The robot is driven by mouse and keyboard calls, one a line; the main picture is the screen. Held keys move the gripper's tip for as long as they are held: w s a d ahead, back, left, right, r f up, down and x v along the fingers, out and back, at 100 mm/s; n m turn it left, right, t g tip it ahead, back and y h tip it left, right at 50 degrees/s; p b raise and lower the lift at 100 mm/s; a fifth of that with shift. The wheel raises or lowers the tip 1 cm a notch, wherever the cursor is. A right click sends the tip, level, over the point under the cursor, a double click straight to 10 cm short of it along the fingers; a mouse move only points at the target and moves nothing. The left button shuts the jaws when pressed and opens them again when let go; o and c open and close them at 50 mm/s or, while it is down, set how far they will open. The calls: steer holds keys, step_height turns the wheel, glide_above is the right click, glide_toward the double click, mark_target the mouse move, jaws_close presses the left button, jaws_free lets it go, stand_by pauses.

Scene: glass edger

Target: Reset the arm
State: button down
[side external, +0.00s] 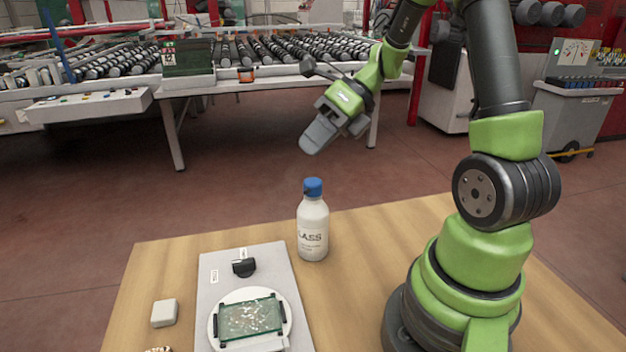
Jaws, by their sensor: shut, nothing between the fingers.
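My arm is green and dark grey and stands at the right of the wooden table. My gripper (311,143) is raised in the air above and behind the bottle, pointing down to the left. Its grey fingers are shut with nothing between them. It touches nothing on the table.
A white bottle with a blue cap (313,228) stands upright on the wooden table (360,290). Left of it lies a grey board (222,268) with a black clip (243,267) and a round white plate (285,337) bearing a green panel (250,318). A pale block (164,313) sits further left.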

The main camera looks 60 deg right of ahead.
stand_by(0.3)
steer(key=s+a+r+n+h, duration=0.2)
steer(key=s+a+r+n, duration=0.3)
steer(key=n, duration=1)
steer(key=s+a+r+n+t+h, duration=0.1)
steer(key=s+a+r+n+h, duration=0.2)
steer(key=n, duration=1.2)
steer(key=s+a+r, duration=0.2)
steer(key=s, duration=0.2)
steer(key=shift+a+n, duration=0.2)
steer(key=shift+n, duration=0.2)
